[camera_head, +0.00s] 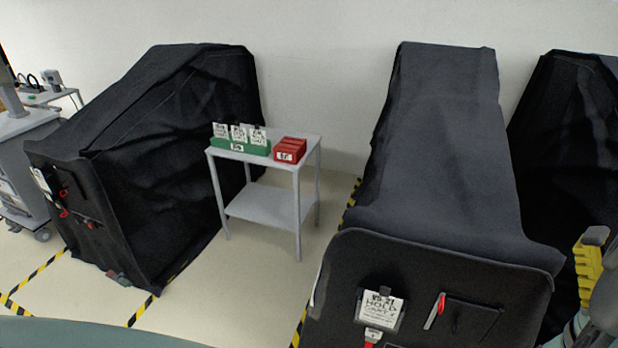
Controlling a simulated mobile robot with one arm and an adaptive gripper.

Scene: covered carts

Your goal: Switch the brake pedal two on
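Two carts under black covers face me, one on the left (165,130) and one at centre right (440,150). A small grey and reddish piece (118,278) sticks out at the lower front edge of the left cart. It may be a pedal, but it is too small to tell, and no number shows on it. No pedal shows on the centre right cart, whose lower front is cut off by the frame. A yellow ridged and grey part (590,268) at the right edge seems to belong to my arm or gripper. No fingertips can be made out.
A grey side table (265,205) between the carts holds a green card holder (243,147) and red bins (290,150). Another covered cart (575,140) stands at the right. Yellow-black tape (142,311) marks the floor. Floor is open before the side table.

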